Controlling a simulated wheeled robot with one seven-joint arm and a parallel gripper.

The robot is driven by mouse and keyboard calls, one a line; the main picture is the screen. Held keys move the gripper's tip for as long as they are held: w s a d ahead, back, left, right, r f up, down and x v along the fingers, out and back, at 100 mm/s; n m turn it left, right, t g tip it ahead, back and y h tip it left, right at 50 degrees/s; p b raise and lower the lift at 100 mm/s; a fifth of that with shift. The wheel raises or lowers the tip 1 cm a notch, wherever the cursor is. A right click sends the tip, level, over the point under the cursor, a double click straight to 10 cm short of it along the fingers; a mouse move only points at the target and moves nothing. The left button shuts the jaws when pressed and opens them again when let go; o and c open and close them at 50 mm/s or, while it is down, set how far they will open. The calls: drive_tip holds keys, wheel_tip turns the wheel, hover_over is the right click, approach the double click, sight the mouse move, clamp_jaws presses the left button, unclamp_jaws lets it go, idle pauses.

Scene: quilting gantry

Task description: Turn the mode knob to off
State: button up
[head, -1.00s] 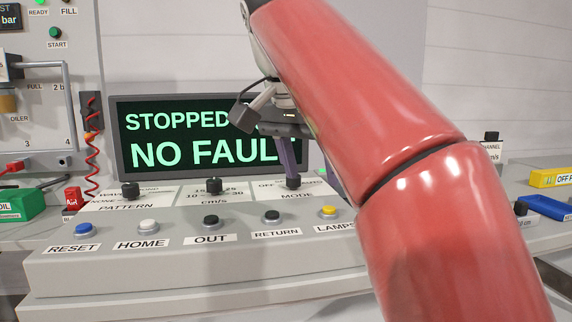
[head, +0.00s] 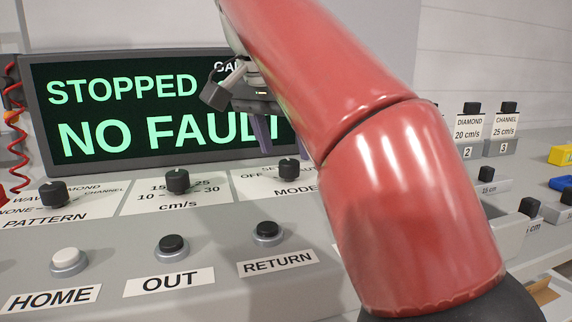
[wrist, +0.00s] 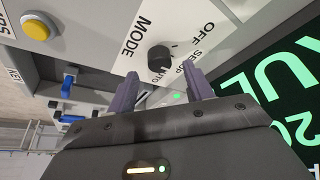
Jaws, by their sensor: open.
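The mode knob (head: 288,168) is a round black knob on the sloping console panel, partly behind my arm in the head view. In the wrist view the mode knob (wrist: 160,58) shows whole, with OFF, SETUP and AUTO printed along one side and MODE on the other. Which word its pointer faces is too small to tell. My gripper (wrist: 162,75) is open, its two purple-grey fingers pointing toward the knob with nothing between them. In the head view my gripper (head: 279,140) is just above and behind the knob, apparently apart from it.
A screen (head: 150,105) reading STOPPED and NO FAULT stands close behind the gripper. The speed knob (head: 177,180) and pattern knob (head: 54,192) are to the left. The RETURN (head: 267,232), OUT (head: 172,247) and HOME (head: 68,260) buttons lie in front.

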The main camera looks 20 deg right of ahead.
sight(289, 161)
drive_tip(key=shift+b+x, duration=0.35)
drive_tip(key=shift+x, duration=1.3)
drive_tip(key=shift+c, duration=0.4)
drive_tip(key=c, duration=0.9)
drive_tip(key=n+p, duration=0.1)
drive_tip(key=n, duration=0.1)
drive_tip(key=n+t+y, duration=0.1)
drive_tip(key=n, duration=0.1)
drive_tip(key=shift+s+d+r+p, duration=0.15)
drive_tip(key=shift+p, duration=0.2)
drive_tip(key=n+y+p, duration=0.2)
drive_tip(key=n, duration=0.2)
drive_tip(key=shift+d+n, duration=0.1)
drive_tip(key=shift+n, duration=0.3)
